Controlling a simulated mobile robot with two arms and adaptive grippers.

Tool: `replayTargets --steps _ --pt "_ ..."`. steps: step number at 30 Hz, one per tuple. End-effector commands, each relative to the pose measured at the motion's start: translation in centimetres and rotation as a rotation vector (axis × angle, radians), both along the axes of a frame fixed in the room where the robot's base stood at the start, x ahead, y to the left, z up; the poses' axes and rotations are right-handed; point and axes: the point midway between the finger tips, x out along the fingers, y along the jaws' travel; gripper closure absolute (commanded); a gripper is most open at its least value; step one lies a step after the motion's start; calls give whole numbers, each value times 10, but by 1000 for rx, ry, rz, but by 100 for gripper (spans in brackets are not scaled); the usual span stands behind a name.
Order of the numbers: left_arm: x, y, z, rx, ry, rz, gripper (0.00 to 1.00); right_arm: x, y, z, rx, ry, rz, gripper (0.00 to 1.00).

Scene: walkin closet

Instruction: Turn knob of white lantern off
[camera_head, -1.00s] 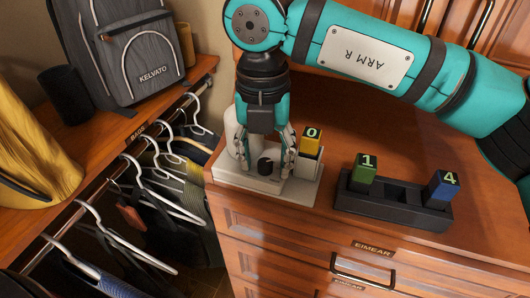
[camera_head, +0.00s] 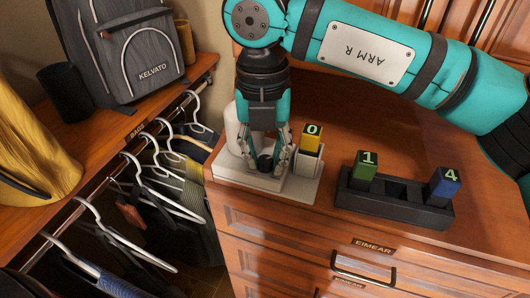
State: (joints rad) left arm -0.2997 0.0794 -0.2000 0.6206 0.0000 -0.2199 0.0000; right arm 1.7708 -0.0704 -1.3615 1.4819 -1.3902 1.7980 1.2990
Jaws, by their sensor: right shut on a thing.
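The white lantern (camera_head: 232,128) stands at the left end of the wooden dresser top, a pale cylinder on a flat off-white base (camera_head: 295,190). A round black knob (camera_head: 265,163) sits on the base's front part. My right gripper (camera_head: 266,168) reaches down from above, its fingers on either side of the knob and shut on it. The fingers and wrist partly hide the knob and the lantern. The knob's setting cannot be read. My left gripper is not in view.
A yellow block marked 0 (camera_head: 310,138) stands in a pale slot right beside my right gripper. A black tray (camera_head: 395,205) holds a green block (camera_head: 366,166) and a blue block (camera_head: 443,183). Hangers, a grey backpack (camera_head: 135,50) and a yellow bag (camera_head: 35,140) are at left.

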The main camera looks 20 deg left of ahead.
Motion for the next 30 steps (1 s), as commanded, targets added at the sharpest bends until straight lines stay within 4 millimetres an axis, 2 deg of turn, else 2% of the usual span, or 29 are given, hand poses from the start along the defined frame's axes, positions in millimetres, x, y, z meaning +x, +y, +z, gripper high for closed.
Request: replayTargets --steps 15,30 --pt "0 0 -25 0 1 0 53 0 1 -1 1 -2 398 100" --pt "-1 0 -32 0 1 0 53 -1 1 0 2 0 720 100"
